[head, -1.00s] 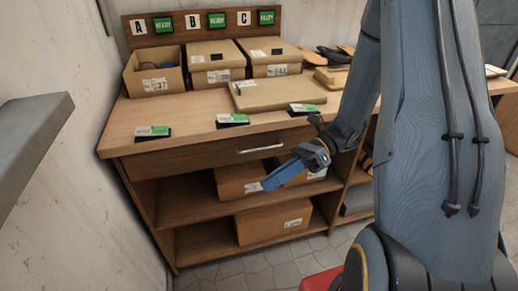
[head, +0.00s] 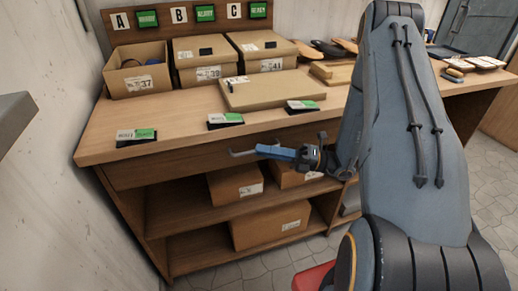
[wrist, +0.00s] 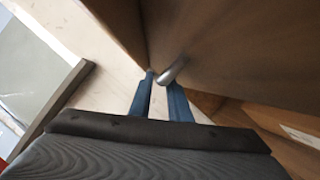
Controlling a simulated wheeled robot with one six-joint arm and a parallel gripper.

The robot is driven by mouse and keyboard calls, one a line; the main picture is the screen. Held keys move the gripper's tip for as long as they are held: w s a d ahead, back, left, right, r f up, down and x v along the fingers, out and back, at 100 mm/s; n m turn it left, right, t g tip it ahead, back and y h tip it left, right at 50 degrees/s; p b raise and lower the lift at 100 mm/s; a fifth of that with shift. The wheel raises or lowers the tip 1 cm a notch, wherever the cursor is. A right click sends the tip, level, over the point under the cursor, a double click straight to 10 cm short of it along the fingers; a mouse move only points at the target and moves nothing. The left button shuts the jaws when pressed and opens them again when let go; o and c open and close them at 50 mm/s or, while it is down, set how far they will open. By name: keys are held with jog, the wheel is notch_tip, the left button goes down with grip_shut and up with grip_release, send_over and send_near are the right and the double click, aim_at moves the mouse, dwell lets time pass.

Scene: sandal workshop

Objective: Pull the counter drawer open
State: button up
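The counter drawer (head: 190,166) is a wide wooden front under the counter top and looks closed. Its silver bar handle (head: 239,154) shows in the head view just left of my gripper (head: 262,150), whose blue fingers cover the handle's right part. In the wrist view the handle (wrist: 172,70) shows as a rounded metal bar at the fingertips. The two blue fingers of my gripper (wrist: 160,82) stand apart with a gap between them, so it is open. I cannot tell whether the bar lies fully between the fingers or whether they touch it.
The counter top (head: 160,118) holds a flat cardboard box (head: 265,92), several label cards and boxes at the back. Open shelves with cartons (head: 270,224) lie below the drawer. A grey ledge (head: 14,118) juts in at the left. Tiled floor shows in front.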

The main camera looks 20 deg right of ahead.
jog(key=shift+x, duration=1)
jog(key=shift+c, duration=0.3)
grip_shut()
jog(key=shift+s, duration=0.1)
